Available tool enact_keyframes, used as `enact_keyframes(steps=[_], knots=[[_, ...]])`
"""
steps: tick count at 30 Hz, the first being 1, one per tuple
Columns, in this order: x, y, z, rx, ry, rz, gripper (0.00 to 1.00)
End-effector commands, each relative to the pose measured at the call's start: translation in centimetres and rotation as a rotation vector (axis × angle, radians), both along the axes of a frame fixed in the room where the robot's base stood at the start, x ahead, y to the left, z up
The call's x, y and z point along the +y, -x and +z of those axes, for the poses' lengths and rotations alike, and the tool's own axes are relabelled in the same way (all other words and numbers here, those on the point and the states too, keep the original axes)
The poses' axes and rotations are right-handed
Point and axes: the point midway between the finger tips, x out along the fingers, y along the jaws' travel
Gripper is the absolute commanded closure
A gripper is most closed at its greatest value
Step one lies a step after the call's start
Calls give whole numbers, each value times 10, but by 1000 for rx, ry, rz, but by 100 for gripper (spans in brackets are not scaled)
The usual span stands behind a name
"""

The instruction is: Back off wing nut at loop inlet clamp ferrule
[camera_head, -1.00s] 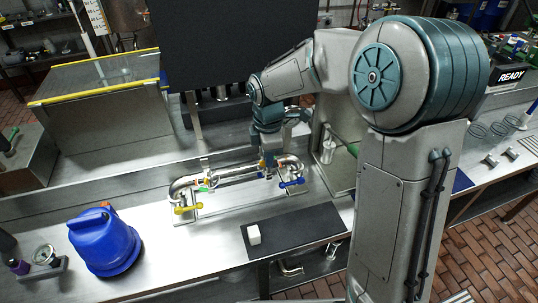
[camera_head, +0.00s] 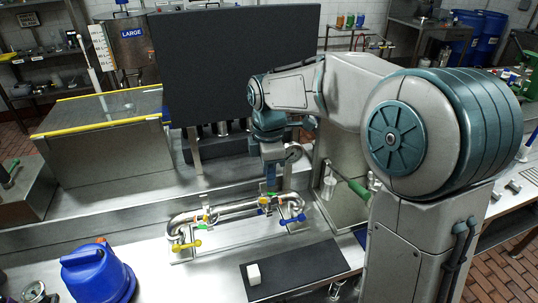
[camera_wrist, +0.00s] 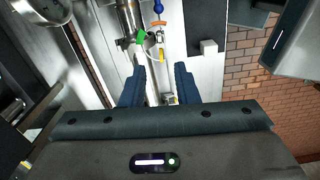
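A shiny steel pipe loop (camera_head: 235,208) lies on the bench, with a yellow-handled valve (camera_head: 186,245) at its left end and a blue-handled valve (camera_head: 293,219) at its right end. Small green and orange parts (camera_head: 206,216) sit on the left end; similar small parts show near the right end. I cannot tell which is the inlet wing nut. My gripper (camera_head: 270,188) is above the right part of the loop. In the wrist view my gripper (camera_wrist: 159,74) is open, its blue fingers apart. A green part (camera_wrist: 140,37) and a yellow handle (camera_wrist: 162,56) show beyond the fingertips. I see nothing gripped.
A dark mat (camera_head: 305,268) with a white cube (camera_head: 253,274) lies in front of the loop. A blue jug (camera_head: 97,275) stands at the front left. A large dark panel (camera_head: 235,70) rises behind the loop, and a steel box with yellow edges (camera_head: 105,125) stands at the back left.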

Motion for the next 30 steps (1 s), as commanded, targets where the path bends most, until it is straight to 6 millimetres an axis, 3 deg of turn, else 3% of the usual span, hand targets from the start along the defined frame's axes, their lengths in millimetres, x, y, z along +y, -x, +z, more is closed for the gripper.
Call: enact_keyframes(steps=[4, 10, 24, 30], knots=[[0, -1, 32, -5, -1, 0, 72], [0, 0, 56, -1, 0, -1, 72], [-2, 2, 62, -4, 2, -17, 72], [-27, 31, 64, -58, 21, -274, 72]])
